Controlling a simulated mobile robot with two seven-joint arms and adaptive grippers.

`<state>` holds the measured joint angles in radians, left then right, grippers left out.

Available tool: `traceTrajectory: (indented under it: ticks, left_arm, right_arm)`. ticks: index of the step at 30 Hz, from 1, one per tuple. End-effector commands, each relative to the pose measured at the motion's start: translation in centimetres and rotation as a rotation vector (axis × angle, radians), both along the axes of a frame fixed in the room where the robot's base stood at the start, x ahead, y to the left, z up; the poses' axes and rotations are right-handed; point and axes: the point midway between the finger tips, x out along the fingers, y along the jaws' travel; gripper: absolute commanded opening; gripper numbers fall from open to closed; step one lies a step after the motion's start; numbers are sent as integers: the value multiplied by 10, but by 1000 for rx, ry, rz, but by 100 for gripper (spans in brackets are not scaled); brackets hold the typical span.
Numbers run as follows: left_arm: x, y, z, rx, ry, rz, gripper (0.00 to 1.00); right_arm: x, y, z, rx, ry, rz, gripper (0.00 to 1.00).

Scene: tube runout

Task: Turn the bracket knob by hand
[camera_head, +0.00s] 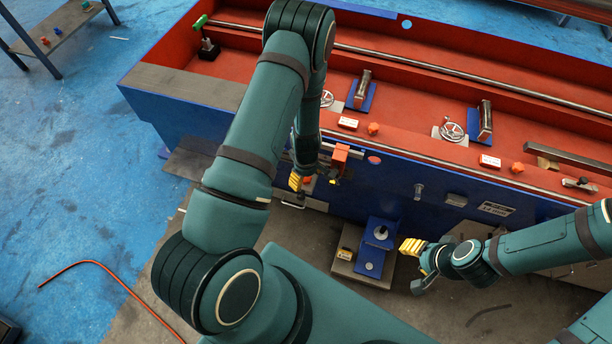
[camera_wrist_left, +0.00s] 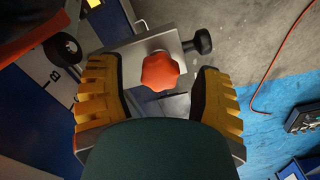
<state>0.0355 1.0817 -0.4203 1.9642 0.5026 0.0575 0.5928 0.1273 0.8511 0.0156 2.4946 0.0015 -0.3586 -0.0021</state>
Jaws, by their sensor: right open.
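The orange-red lobed bracket knob (camera_wrist_left: 160,71) sits on a grey metal bracket plate (camera_wrist_left: 138,50) in the left wrist view. My left gripper (camera_wrist_left: 158,88) is open, with one yellow-padded finger on each side of the knob and visible gaps between them. In the head view my left gripper (camera_head: 313,181) is at the front of the blue and red machine, below a red block (camera_head: 340,153), with the small orange knob (camera_head: 307,180) partly hidden between its fingers. My right gripper (camera_head: 416,266) is open and empty, right of the blue pedestal.
A black-knobbed pin (camera_wrist_left: 203,41) sticks out beside the bracket. The blue pedestal (camera_head: 380,232) stands on a floor plate below the machine. Handwheels (camera_head: 452,131) and orange knobs (camera_head: 373,128) line the machine bed. An orange cable (camera_head: 110,268) lies on open floor at left.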

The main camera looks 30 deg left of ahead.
Motion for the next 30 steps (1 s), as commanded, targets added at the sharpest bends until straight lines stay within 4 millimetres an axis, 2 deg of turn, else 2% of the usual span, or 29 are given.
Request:
traceTrajectory:
  ticks: [8, 24, 30]
  left_arm:
    - [0, 0, 5, 0, 0, 2, 66]
    - [1, 0, 54, 0, -1, 3, 66]
    - [0, 0, 62, 0, 0, 3, 66]
  right_arm:
    - [0, 0, 4, 0, 0, 0, 47]
    - [0, 0, 43, 0, 0, 0, 47]
    - [0, 0, 48, 0, 0, 0, 47]
